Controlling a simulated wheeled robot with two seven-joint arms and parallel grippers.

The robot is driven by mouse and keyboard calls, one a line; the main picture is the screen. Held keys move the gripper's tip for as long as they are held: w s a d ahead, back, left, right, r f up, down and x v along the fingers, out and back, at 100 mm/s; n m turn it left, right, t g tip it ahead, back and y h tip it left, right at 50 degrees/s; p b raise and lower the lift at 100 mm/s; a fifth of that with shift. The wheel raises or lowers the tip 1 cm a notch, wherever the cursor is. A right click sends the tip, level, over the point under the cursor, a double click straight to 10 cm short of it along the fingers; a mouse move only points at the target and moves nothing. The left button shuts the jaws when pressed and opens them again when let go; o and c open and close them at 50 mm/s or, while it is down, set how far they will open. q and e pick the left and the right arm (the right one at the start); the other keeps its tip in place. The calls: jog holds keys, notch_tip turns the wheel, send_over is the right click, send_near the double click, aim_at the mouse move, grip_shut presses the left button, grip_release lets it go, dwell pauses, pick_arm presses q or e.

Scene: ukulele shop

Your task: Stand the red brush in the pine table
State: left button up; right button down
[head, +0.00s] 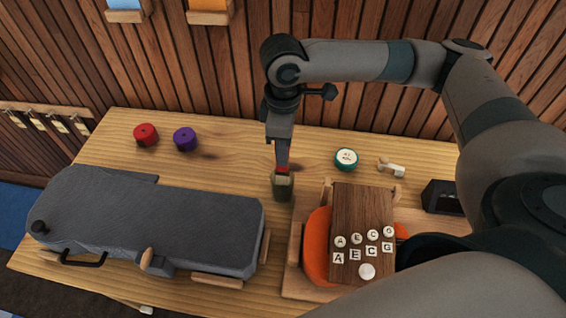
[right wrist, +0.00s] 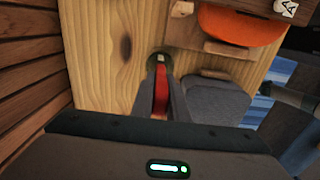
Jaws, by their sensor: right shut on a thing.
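My right gripper (head: 283,162) points down over the pine table (head: 225,158) and is shut on the red brush (head: 283,170). Only a short red part of the brush shows between the fingers, and it also shows as a red strip in the right wrist view (right wrist: 161,95). Directly below is a small dark olive holder (head: 283,190) with a pale patch at its top. In the right wrist view the holder is a dark round shape with a pale middle (right wrist: 160,57), just beyond the fingertips. I cannot tell how far the brush is inside it. My left gripper is not in view.
A grey ukulele case (head: 150,215) lies to the left of the holder. A wooden board with letter discs (head: 362,215) rests over an orange piece on the right. Red (head: 146,134) and purple (head: 185,139) rolls and a green round tin (head: 346,159) stand farther back.

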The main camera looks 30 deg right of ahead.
aim_at(283, 170)
jog(key=shift+f, duration=0.5)
jog(key=shift+f+p, duration=0.35)
jog(key=shift+f, duration=1.5)
jog(key=c, duration=1.7)
grip_release()
jog(key=shift+f, duration=0.15)
jog(key=shift+c, duration=0.2)
jog(key=shift+r, duration=0.75)
notch_tip(283, 170, up, 11)
jog(key=shift+f+b, duration=0.1)
jog(key=shift+b, duration=0.95)
